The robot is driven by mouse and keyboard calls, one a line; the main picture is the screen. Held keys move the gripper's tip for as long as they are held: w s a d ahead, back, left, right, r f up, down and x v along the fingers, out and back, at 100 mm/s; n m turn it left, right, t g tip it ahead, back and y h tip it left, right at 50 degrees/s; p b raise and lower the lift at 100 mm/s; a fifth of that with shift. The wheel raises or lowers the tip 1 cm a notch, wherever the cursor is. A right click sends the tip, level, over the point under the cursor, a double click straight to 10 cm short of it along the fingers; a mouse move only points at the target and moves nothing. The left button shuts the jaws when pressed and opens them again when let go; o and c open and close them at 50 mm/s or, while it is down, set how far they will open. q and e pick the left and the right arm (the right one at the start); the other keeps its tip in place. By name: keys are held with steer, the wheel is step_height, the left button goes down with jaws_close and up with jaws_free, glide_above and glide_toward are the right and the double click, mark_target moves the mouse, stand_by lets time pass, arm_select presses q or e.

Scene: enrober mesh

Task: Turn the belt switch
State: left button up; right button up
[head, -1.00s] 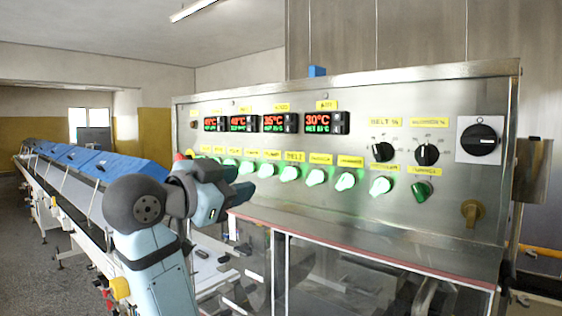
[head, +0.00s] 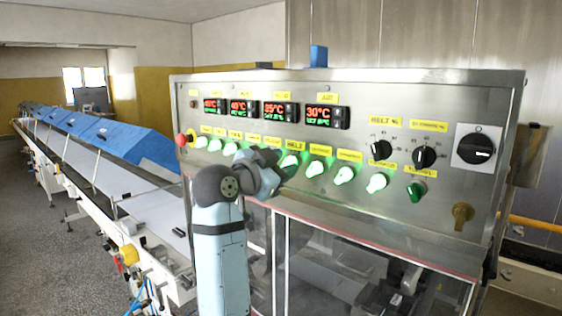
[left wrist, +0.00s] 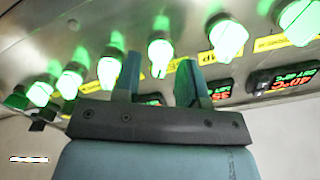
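The belt switch (head: 290,162) is a glowing green-white knob under the yellow BELT label (head: 295,145), in the row of lit knobs on the steel panel. In the head view my left gripper (head: 280,165) is in front of the panel at this knob and partly hides it. In the left wrist view the belt switch (left wrist: 160,55) shows between the two spread fingers of my left gripper (left wrist: 160,78), with a gap on each side. The gripper is open and holds nothing. I cannot tell how far the fingertips are from the panel. My right gripper is not in view.
Similar lit knobs stand close on both sides, such as one to the right (head: 315,169). Red displays (head: 274,113) sit above. Black dials (head: 424,157) and a rotary switch (head: 475,148) are at right. A red emergency button (head: 181,139) is at left. A conveyor (head: 150,205) runs along the left.

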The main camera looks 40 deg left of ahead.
arm_select(q)
steer(key=shift+c, duration=0.2)
jaws_close()
steer(key=shift+n, duration=0.3)
steer(key=n, duration=0.5)
steer(key=shift+a, duration=0.1)
steer(key=n, duration=0.6)
steer(key=shift+w, duration=0.1)
steer(key=shift+n, duration=0.3)
